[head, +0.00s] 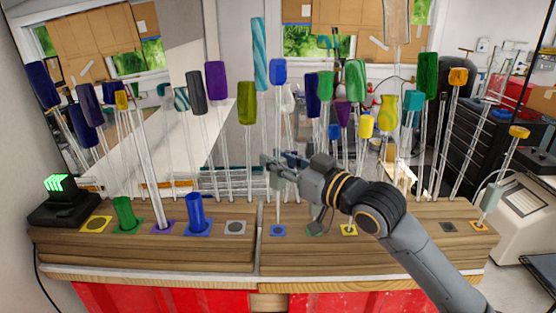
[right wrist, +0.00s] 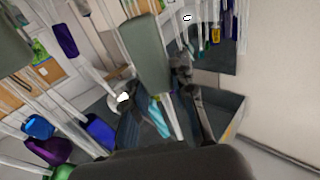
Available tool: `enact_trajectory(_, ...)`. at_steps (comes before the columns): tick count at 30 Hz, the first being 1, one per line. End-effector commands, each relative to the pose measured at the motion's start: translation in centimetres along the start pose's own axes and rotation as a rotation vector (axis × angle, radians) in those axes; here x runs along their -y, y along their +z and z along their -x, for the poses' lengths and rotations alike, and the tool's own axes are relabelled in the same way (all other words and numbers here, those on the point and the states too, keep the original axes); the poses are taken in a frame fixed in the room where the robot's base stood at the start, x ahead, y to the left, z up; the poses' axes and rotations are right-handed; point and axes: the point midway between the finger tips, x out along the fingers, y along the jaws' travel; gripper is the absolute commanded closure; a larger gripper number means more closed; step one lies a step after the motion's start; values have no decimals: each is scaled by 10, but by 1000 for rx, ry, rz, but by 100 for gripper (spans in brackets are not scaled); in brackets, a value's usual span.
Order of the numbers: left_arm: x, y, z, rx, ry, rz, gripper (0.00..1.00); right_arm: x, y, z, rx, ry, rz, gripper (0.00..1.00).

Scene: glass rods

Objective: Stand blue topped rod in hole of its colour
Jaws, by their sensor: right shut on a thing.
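A rod with a bright blue top (head: 278,72) stands near the middle of the head view. Its clear stem runs down, close to upright, to the fingers of my right gripper (head: 278,163), which are shut on it. A blue-marked hole (head: 278,231) lies on the wooden stand below the gripper. The rod's lower end is not clear. In the right wrist view my fingers show (right wrist: 172,85) among blurred stems. My left gripper is not in view.
The wooden stand (head: 150,253) carries several coloured squares, including grey (head: 235,228) and yellow ones. A dark blue piece (head: 195,211) and a green piece (head: 123,211) stand in the left half. Many clear rods with coloured tops crowd the space behind and beside my right gripper.

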Motion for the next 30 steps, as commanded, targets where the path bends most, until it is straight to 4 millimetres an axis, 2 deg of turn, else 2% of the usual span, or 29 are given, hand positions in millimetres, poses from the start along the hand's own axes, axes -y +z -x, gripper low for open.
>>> enact_trajectory(30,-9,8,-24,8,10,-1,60,0,48,0,1,0,1,100)
